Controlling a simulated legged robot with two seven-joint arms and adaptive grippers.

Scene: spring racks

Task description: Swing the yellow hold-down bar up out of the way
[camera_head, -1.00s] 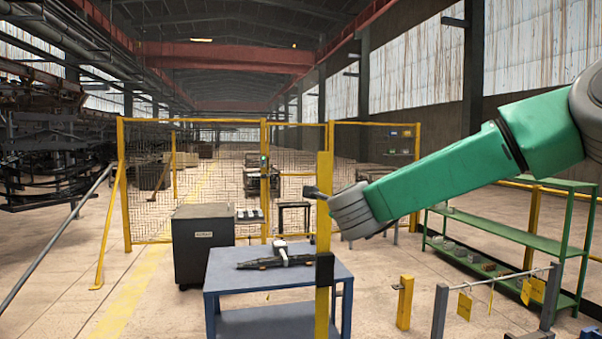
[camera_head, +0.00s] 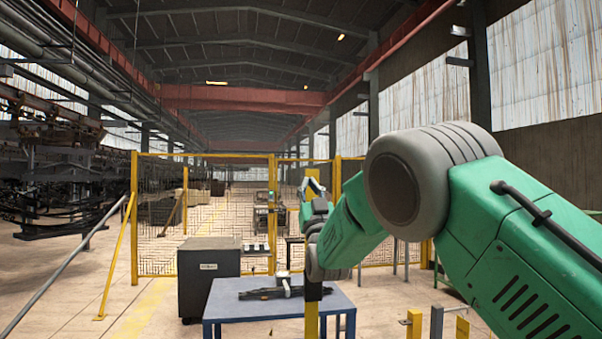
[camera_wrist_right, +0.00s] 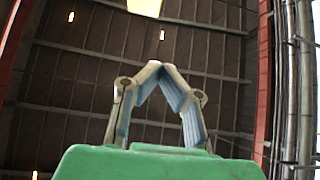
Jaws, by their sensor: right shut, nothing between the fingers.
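The yellow hold-down bar (camera_head: 311,325) stands upright near the middle of the head view. Its lower part shows below a black collar (camera_head: 313,291), and a little yellow shows at its top behind my right gripper. My arm hides much of its middle. My right gripper (camera_head: 312,180) points upward close to the bar's top; contact cannot be told. In the right wrist view its fingers (camera_wrist_right: 155,66) meet at the tips, shut and empty. A pale yellow end (camera_wrist_right: 145,7), likely the bar's, shows beyond them at the top edge. My left gripper is not in view.
A blue table (camera_head: 235,301) with a black tool (camera_head: 262,293) on it stands behind the bar. A dark cabinet (camera_head: 207,270) is to its left. A yellow-framed mesh fence (camera_head: 155,235) crosses behind. My right arm covers the right side.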

